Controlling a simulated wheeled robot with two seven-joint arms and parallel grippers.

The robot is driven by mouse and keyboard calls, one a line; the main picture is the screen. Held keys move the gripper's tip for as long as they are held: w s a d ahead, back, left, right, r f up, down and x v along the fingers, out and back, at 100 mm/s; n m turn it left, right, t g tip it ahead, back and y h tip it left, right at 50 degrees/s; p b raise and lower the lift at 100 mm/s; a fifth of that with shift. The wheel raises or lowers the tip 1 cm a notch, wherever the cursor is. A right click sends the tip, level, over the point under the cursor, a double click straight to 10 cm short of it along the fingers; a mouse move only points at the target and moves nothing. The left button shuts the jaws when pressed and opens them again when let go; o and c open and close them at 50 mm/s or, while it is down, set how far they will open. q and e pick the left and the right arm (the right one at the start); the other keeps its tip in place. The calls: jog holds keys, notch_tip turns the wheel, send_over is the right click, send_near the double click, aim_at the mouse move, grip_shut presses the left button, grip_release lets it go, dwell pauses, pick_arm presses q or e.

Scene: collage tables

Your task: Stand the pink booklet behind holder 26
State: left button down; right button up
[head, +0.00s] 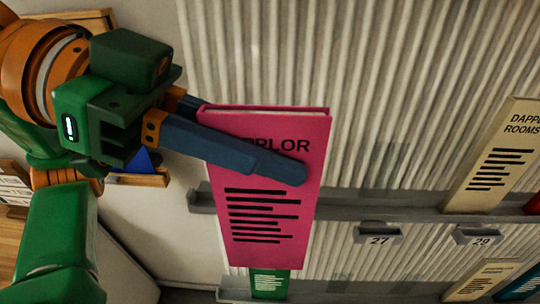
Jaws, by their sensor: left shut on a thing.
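The pink booklet (265,200) is upright in the middle of the head view, in front of a corrugated wall, with a title ending in "PPLOR" and black lines of text. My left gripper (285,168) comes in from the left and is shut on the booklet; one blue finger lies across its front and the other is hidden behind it. The booklet's lower part overlaps the upper ledge (350,208) in the picture. I cannot tell whether they touch. No number 26 shows; the booklet covers part of the ledge. My right gripper is not in view.
Holders numbered 27 (379,238) and 29 (481,238) are on the upper ledge. A cream booklet (492,155) stands at the right, beside a red edge. A green booklet (269,283) shows below the pink one on a lower ledge, with another cream booklet (484,281) at the right.

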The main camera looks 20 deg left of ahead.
pick_arm(q)
jog(key=shift+w+a+f+p, duration=0.15)
jog(key=shift+w+a+p, duration=0.25)
jog(key=shift+w, duration=1.35)
jog(key=shift+w+a+f+p, duration=0.25)
jog(key=shift+w+a, duration=0.3)
jog(key=shift+w, duration=1.25)
jog(key=shift+w+a+f+p, duration=0.1)
jog(key=shift+w+a+p, duration=0.3)
jog(key=shift+w, duration=1.35)
jog(key=shift+s+a, duration=0.1)
jog(key=shift+f, duration=0.15)
jog(key=shift+f+b, duration=0.45)
jog(key=shift+b, duration=0.05)
jog(key=shift+f, duration=0.1)
